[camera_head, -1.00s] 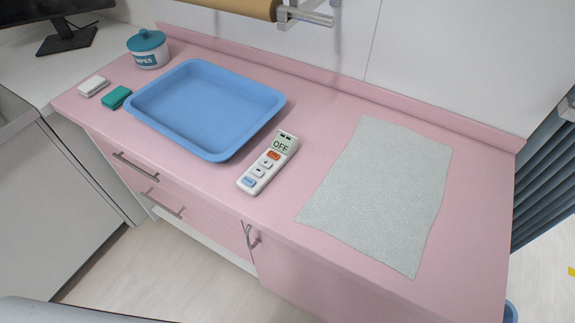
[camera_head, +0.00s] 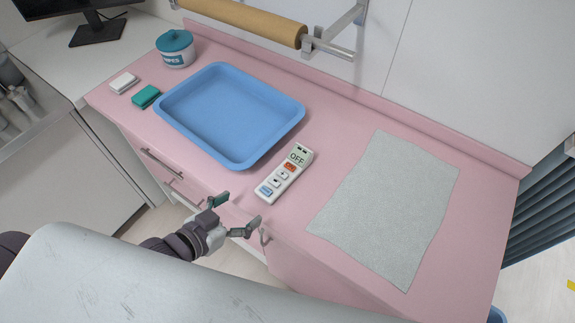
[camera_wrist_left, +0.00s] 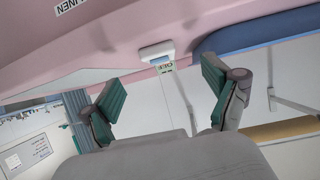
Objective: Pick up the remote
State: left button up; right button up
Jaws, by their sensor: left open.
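The white remote (camera_head: 284,174) lies on the pink counter, just right of the blue tray. It has an OFF display, an orange button and a blue button. My left gripper (camera_head: 235,212) is open and empty in front of the counter's front edge, to the near left of the remote and apart from it. In the left wrist view the open fingers (camera_wrist_left: 157,88) frame the remote (camera_wrist_left: 158,52), which shows beyond them near the counter edge. My right gripper is not seen.
The blue tray (camera_head: 168,116) stands left of the remote. A grey cloth (camera_head: 385,205) lies to the right. A teal-lidded wipes jar (camera_head: 175,48), a white block (camera_head: 124,82) and a green block (camera_head: 146,97) sit at the left. Drawer handles (camera_head: 162,163) stick out below the counter edge.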

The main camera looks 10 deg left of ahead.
aim_at(276, 180)
pick_arm(q)
jog(key=shift+t+h, duration=0.4)
jog(key=w+d, duration=0.1)
jog(key=w, duration=0.1)
jog(key=w+d, duration=0.1)
jog(key=w, duration=0.1)
jog(key=w+d+p, duration=0.1)
jog(key=w, duration=0.2)
jog(key=shift+d+f, duration=0.4)
jog(key=x, duration=0.2)
jog(key=p+x, duration=0.1)
jog(key=x, duration=0.2)
jog(key=shift+w+a+f+p, duration=0.1)
jog(key=shift+w+f+p, duration=0.2)
jog(key=shift+f, duration=0.05)
jog(key=shift+s, duration=0.1)
jog(key=shift+c, duration=1)
jog(key=c, duration=1.1)
jog(key=shift+c, duration=0.2)
jog(key=shift+r, duration=0.15)
